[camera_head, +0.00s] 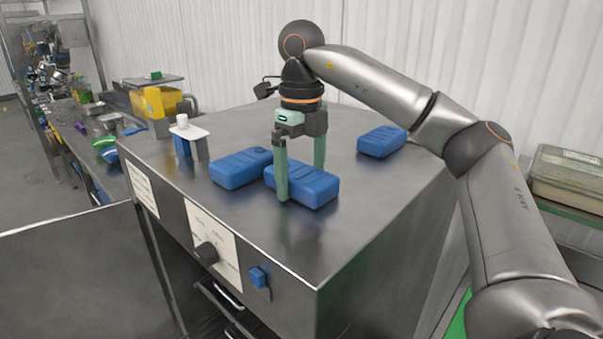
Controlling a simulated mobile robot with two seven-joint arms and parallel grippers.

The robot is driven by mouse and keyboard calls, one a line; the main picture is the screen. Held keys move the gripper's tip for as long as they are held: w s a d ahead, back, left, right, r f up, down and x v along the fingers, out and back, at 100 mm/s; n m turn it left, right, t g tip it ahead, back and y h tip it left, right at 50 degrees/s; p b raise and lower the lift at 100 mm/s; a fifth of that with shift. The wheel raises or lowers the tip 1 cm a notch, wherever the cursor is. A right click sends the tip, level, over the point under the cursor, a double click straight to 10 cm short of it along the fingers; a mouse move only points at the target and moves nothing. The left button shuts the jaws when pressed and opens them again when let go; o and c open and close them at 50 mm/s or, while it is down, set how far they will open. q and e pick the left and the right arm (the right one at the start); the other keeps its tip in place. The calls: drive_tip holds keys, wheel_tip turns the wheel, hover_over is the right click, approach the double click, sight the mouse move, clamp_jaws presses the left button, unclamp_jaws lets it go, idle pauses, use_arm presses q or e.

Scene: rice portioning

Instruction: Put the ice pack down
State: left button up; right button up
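A blue ice pack (312,187) lies flat on, or just over, the metal top at the middle. My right gripper (300,184) points straight down over it. One green finger is at the pack's near side and the other at its far side, and both appear to press on it. A second blue ice pack (240,168) lies just left, very close to the first. A third blue ice pack (381,141) lies farther back to the right, partly beside my arm. My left gripper is not in view.
The metal cabinet top (250,228) is clear in front of the packs. A white-topped holder (188,136) stands at its left edge. A knob (207,253) and a blue switch (258,276) are on its front. A yellow bin (156,102) stands behind left, a grey-green case (568,178) at right.

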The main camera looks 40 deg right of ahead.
sight(302, 172)
wheel_tip(302, 172, up, 12)
drive_tip(key=shift+r, duration=0.15)
idle(0.8)
idle(0.6)
